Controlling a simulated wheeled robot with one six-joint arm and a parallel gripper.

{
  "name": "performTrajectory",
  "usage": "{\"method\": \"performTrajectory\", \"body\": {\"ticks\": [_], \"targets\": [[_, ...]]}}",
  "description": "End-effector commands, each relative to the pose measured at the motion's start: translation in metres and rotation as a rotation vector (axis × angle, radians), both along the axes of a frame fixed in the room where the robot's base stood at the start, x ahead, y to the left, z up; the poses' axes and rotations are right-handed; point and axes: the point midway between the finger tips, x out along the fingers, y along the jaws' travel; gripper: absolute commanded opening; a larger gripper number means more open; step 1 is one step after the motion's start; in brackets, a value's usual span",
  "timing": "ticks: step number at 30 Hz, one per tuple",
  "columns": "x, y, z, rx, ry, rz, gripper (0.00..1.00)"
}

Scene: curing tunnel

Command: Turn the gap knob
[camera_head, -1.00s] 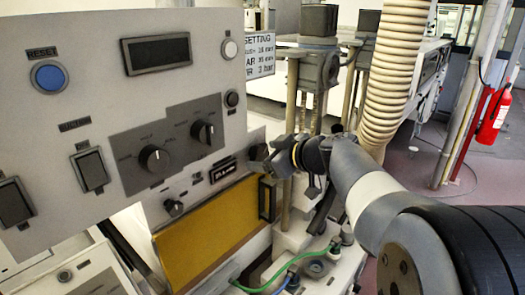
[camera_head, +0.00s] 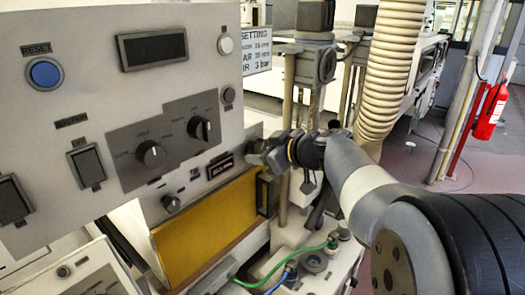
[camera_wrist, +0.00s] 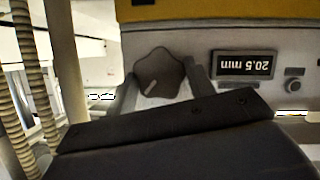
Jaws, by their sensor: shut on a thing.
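The gap knob (camera_wrist: 160,72) is a dark grey lobed knob on the grey panel face, seen in the wrist view. Its pale pointer line slants toward the lower left there. My gripper (camera_wrist: 162,84) has one finger on each side of the knob and is shut on it. Beside it, the gap display (camera_wrist: 245,65) reads 20.5 mm, upside down in the wrist view. In the head view my gripper (camera_head: 258,155) is at the right end of the lower panel, right of the small display (camera_head: 219,168), and hides the knob.
A yellow panel (camera_head: 205,228) lies just below my gripper in the head view. The large control panel (camera_head: 70,125) with knobs and switches stands to the left. A setting sign (camera_head: 256,50), a ribbed hose (camera_head: 385,85) and green tubing (camera_head: 285,258) are close to the arm.

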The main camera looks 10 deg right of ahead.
Motion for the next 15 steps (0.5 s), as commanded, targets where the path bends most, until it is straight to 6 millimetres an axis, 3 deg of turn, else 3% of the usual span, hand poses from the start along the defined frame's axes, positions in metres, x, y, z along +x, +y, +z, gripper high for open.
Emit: {"method": "performTrajectory", "body": {"ticks": [15], "targets": [[0.0011,-0.0021,-0.0037,0.174,0.128,-0.001,0.28]]}}
